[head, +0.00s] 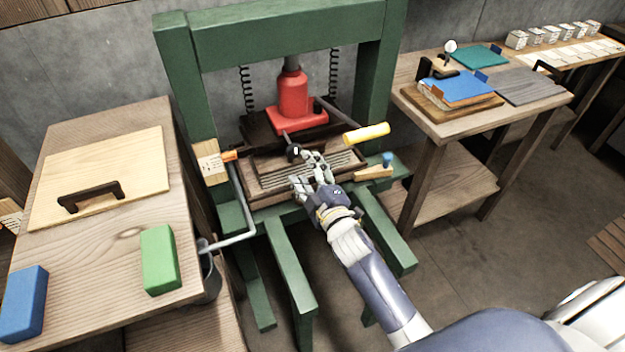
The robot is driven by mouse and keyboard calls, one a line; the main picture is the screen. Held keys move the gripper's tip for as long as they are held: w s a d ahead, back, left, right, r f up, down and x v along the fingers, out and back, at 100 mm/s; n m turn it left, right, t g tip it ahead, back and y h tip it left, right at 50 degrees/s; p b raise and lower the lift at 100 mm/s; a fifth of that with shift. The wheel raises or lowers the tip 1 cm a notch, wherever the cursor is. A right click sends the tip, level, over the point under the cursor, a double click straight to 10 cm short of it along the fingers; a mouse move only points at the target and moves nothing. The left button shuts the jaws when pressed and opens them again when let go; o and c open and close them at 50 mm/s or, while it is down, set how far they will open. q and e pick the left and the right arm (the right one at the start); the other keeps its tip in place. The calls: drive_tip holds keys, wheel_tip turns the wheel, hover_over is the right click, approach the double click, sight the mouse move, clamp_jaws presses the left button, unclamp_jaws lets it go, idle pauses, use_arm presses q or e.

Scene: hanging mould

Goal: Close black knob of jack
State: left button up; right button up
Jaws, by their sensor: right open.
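The red jack (292,97) stands in the green press frame (275,37), under a grey ram. A small black knob (294,152) shows at the front of the jack, at the end of a thin dark rod. My right gripper (307,171) is open, over the slatted wooden bed of the press. Its fingers are just below and to the right of the knob in the picture. I cannot tell whether a finger touches the knob. Nothing shows between the fingers. My left gripper is not in view.
A yellow handle (366,133) sticks out to the right of the jack. An orange-tipped part (228,156) and a bent grey pipe (236,215) are on the left. A wooden table (105,245) with green and blue blocks stands left; another bench (440,127) stands right.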

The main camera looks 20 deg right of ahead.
drive_tip(key=shift+s+d+r, duration=0.1)
drive_tip(key=shift+s, duration=1.7)
drive_tip(key=s+f+m+g, duration=0.25)
drive_tip(key=s+f, duration=0.25)
drive_tip(key=f, duration=0.6)
drive_tip(key=s+f+m+g, duration=0.1)
drive_tip(key=s+f+g, duration=0.25)
drive_tip(key=f, duration=0.75)
drive_tip(key=s+f+m+g, duration=0.15)
drive_tip(key=s+f, duration=0.35)
drive_tip(key=f, duration=0.6)
drive_tip(key=s+d+f+m+g, duration=0.1)
drive_tip(key=s+f+g, duration=0.2)
drive_tip(key=s+f, duration=0.3)
drive_tip(key=s+d+f+m+g, duration=0.1)
drive_tip(key=s+f, duration=0.6)
drive_tip(key=s, duration=1)
drive_tip(key=s+d+f+m+g, duration=0.1)
drive_tip(key=s+f+m+g, duration=0.2)
drive_tip(key=s, duration=0.8)
wheel_tip(320, 180, down, 4)
drive_tip(key=shift+s+r+g+h, duration=0.3)
drive_tip(key=shift+s+g, duration=0.1)
drive_tip(key=shift+g, duration=0.55)
drive_tip(key=shift+d, duration=0.1)
